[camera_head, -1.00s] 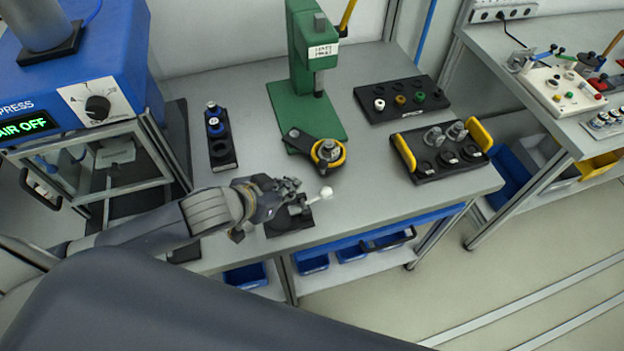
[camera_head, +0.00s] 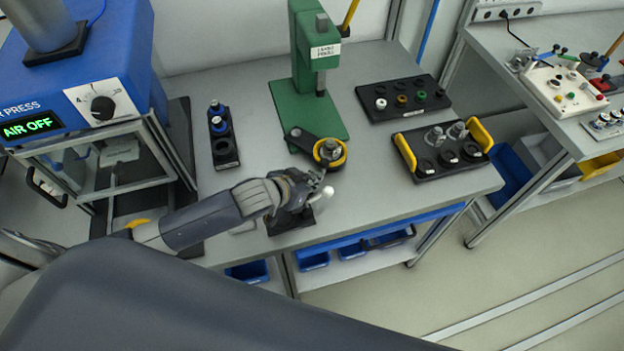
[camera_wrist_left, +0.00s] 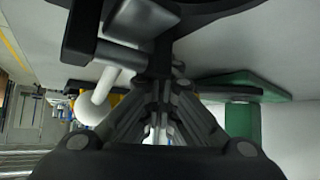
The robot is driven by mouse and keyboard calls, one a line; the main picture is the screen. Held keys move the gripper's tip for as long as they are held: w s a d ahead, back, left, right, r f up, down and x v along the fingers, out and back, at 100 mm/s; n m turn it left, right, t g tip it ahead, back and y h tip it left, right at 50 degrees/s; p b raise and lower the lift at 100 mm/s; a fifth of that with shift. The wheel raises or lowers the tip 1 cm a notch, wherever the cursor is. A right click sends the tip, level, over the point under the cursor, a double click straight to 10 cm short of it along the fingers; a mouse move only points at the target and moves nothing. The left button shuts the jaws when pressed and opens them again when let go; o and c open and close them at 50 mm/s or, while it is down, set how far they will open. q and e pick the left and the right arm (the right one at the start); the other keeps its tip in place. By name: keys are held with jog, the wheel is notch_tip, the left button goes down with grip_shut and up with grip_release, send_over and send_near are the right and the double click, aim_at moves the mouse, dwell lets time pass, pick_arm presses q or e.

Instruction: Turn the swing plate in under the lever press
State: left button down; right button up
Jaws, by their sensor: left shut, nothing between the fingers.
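The green lever press (camera_head: 306,75) stands at the back of the bench on a green base. The black swing plate (camera_head: 306,142) sticks out from its pivot over the front edge of that base, with its yellow-ringed end (camera_head: 341,162) out in front, clear of the ram. A grey metal part (camera_head: 331,147) sits in the ring. My left gripper (camera_head: 320,180) is shut and empty, just in front of the ringed end; I cannot tell whether they touch. In the left wrist view the shut fingers (camera_wrist_left: 163,118) show, with the green base (camera_wrist_left: 243,84) to the right. My right gripper is out of view.
A white-knobbed handle (camera_head: 325,193) on a black base (camera_head: 283,226) is close to my left gripper. A black block (camera_head: 224,150) stands left of the press. Two part trays (camera_head: 377,112) (camera_head: 428,173) lie to the right. Bench between the ring and trays is clear.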

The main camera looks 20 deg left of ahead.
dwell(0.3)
pick_arm(q)
jog(key=shift+w+d+r+p, duration=0.1)
jog(key=shift+w+d+p, duration=0.2)
jog(key=shift+w+d, duration=0.35)
jog(key=shift+d, duration=0.15)
jog(key=shift+w+d, duration=0.1)
